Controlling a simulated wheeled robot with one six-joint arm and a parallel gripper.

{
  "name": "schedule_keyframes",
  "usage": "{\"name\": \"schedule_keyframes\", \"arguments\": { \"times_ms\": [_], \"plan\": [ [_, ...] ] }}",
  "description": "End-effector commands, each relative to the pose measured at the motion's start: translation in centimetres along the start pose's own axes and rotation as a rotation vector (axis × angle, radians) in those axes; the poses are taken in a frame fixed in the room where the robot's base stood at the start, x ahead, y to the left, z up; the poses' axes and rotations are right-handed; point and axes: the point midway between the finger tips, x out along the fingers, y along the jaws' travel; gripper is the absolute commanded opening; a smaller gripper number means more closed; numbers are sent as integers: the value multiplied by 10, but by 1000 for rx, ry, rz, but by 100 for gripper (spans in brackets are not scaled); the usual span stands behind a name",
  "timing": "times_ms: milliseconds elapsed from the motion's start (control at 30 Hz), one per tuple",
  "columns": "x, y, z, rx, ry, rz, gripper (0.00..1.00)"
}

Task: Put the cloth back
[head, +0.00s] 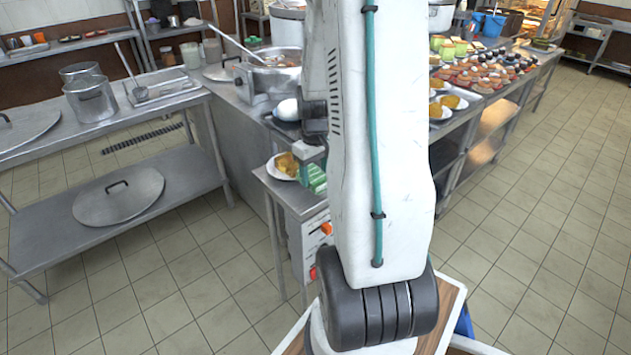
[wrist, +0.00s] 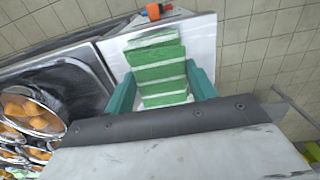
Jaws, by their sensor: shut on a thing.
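The cloth (wrist: 158,72) is green with white stripes. It sits between the two teal fingers of my gripper (wrist: 162,90) in the wrist view, and my gripper is shut on it. In the head view the cloth (head: 316,179) shows as a small green patch beside my arm, near the corner of the steel counter. Most of my gripper is hidden there behind my arm. In the wrist view a white surface (wrist: 205,45) lies beyond the cloth; I cannot tell whether the cloth touches it.
A plate of yellow food (head: 283,166) is close left of the cloth. A large pot (head: 272,72) with a ladle stands on the counter behind. A steel table (head: 40,135) with lids and pots is at left. Food trays (head: 485,75) line the right counter. Tiled floor is open at right.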

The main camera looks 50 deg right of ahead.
Motion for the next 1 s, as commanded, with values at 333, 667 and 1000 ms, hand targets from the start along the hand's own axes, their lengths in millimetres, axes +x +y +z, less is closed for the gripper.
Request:
{"name": "schedule_keyframes", "arguments": {
  "times_ms": [333,667,1000],
  "plan": [
    [32,1,2,2,-2,-1,34],
    [35,1,2,2,-3,-2,77],
    [29,1,2,2,-1,0,77]
  ]
}}
